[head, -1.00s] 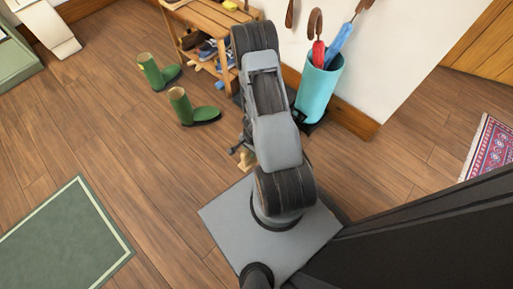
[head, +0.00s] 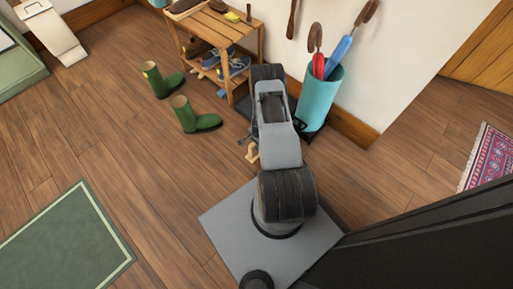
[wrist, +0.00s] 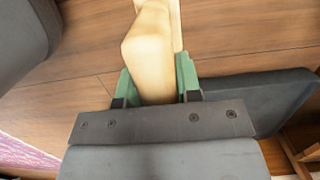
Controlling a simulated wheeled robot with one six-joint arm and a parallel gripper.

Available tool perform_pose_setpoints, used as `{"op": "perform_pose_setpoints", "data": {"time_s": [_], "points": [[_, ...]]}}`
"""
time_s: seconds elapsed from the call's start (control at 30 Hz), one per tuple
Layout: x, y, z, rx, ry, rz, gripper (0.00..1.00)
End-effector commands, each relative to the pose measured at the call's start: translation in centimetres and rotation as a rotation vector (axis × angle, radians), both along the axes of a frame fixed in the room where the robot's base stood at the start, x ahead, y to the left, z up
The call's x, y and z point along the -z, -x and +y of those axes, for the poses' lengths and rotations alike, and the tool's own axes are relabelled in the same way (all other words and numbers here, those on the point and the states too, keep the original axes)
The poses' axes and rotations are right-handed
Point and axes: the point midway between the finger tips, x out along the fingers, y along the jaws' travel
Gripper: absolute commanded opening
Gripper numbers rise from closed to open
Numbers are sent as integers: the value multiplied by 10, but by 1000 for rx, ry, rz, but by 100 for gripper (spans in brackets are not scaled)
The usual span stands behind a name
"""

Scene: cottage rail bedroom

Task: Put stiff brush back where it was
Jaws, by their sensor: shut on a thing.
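My gripper (wrist: 152,82) has green fingers and is shut on a pale wooden thing, which I take for the stiff brush (wrist: 150,45). The fingers press on both its sides, and it points away from the palm. Its bristles cannot be made out. In the head view a small pale wooden part of it (head: 252,152) shows beside my arm, low over the floor. The wooden bench (head: 229,40) stands beyond, with a dark brush (head: 187,6) and a yellow item (head: 233,16) on top.
Green boots (head: 195,117) stand on the floor left of the bench. Shoes (head: 232,66) sit on its lower shelf. A turquoise umbrella stand (head: 319,98) is close right of my arm, by the wall. A dark slab (wrist: 260,95) lies near my gripper.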

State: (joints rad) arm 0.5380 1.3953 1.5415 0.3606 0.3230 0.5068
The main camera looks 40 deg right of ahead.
Motion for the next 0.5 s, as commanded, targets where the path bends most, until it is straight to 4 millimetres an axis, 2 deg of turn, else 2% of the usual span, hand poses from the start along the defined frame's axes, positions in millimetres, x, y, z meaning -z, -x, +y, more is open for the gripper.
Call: {"op": "perform_pose_setpoints", "data": {"time_s": [0.03, 0.33, 0.5], "points": [[6, -3, -2, 0, 0, -1, 6], [16, -10, -9, 0, 0, -1, 6], [39, -10, -9, -1, -1, 1, 6]]}}
